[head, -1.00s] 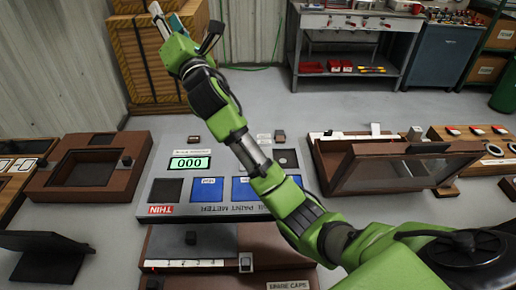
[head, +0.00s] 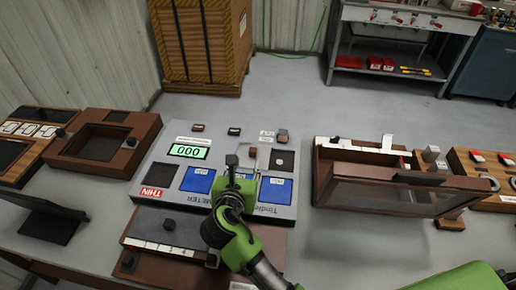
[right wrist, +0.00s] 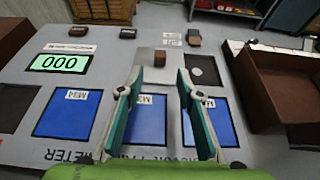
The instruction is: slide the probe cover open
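The paint meter (head: 172,205) is a grey panel with a green display reading 000 (head: 188,151) and blue pads. The probe cover looks to be the light grey plate with a brown knob, seen in the right wrist view (right wrist: 173,57); a dark slot with a pale round disc (right wrist: 197,72) lies just right of it. My right gripper (head: 240,162) is over the meter; in the right wrist view its two fingers (right wrist: 160,74) are spread, with the brown knob (right wrist: 153,60) beyond and between the tips, apparently untouched. My left gripper is not in view.
A brown box with a tilted glass lid (head: 400,196) stands right of the meter. A brown framed tray (head: 105,143) stands left, and a brown unit with a dark knob (head: 200,245) stands in front. Small blocks (head: 283,135) sit on the meter's far edge.

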